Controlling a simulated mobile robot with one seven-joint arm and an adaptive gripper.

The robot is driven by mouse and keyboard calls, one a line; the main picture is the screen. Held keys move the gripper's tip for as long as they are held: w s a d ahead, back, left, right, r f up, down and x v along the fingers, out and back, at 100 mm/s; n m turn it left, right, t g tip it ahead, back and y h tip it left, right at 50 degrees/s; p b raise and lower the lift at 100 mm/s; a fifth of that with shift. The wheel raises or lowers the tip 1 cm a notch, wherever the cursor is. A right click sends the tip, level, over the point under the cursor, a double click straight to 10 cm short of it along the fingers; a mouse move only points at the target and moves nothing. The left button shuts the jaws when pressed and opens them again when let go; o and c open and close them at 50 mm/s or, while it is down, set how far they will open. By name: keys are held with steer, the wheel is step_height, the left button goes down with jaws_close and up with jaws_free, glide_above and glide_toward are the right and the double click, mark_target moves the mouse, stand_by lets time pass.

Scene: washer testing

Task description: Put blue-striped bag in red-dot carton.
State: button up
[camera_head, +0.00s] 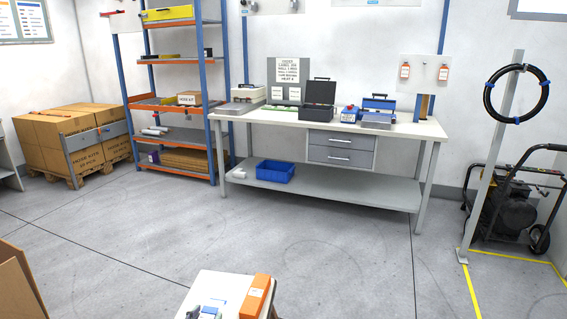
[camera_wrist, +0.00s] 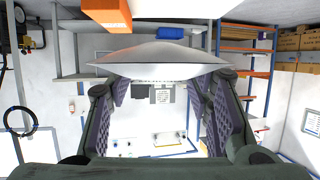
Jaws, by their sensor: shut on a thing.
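My gripper (camera_wrist: 160,88) shows in the wrist view, with dark purple-grey finger pads on both sides. It is shut on a pale grey, pillow-shaped bag (camera_wrist: 164,58) at the fingertips. The bag is seen edge-on, and I cannot make out blue stripes on it. The gripper is not in the head view. A brown cardboard carton (camera_head: 18,285) is cut off at the lower left of the head view. No red dot shows on its visible part, so I cannot tell whether it is the red-dot carton.
A small white-topped stand (camera_head: 208,286) at the bottom of the head view bears an orange box (camera_head: 256,295) and small blue and green items. A workbench (camera_head: 398,129) with a blue bin (camera_head: 275,171) on its lower shelf stands against the wall. The floor between is clear.

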steer(key=s+d+f+m+h, duration=0.1)
steer(key=s+d, duration=0.2)
steer(key=d, duration=0.8)
steer(key=s+d+f+m+h, duration=0.15)
steer(key=s+d, duration=0.25)
steer(key=d, duration=0.8)
step_height(320, 180, down, 10)
steer(key=b, duration=1)
steer(key=shift+w+a+n+y, duration=0.3)
steer(key=shift+n+y, duration=0.05)
steer(key=shift+n, duration=0.1)
